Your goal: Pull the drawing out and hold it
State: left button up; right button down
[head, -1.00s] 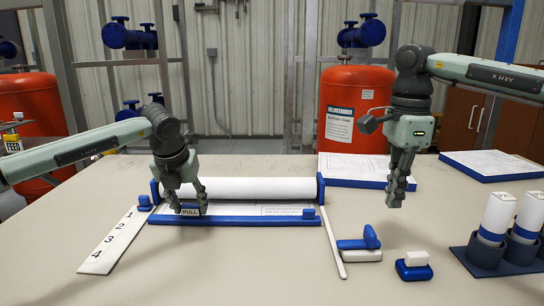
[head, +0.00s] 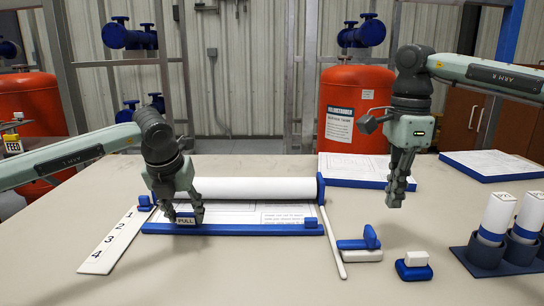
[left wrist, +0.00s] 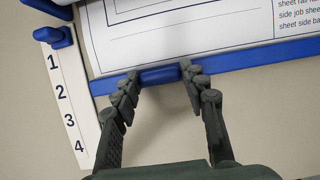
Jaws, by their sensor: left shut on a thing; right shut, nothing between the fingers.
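The drawing (head: 240,212) is a white printed sheet coming off a white roll (head: 260,189) in a holder with blue ends. Its front edge has a blue bar (head: 260,229) with a PULL tab (head: 186,221). My left gripper (head: 188,214) is shut on the tab. In the left wrist view the fingers (left wrist: 160,75) hold the tab from both sides, and part of the sheet (left wrist: 180,30) shows beyond the bar. My right gripper (head: 397,195) is shut and empty, in the air right of the roll.
A white strip numbered 1 to 4 (head: 112,243) lies left of the sheet. A thin white rod (head: 334,245) lies on its right. A blue and white block (head: 360,245), a small blue-based block (head: 413,267) and a holder with white rolls (head: 497,252) stand right. The front table is clear.

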pick_arm(q)
jog(key=shift+s, duration=1.75)
jog(key=shift+s+f, duration=0.1)
jog(key=shift+s, duration=1.65)
jog(key=shift+s, duration=1.75)
jog(key=shift+s, duration=0.3)
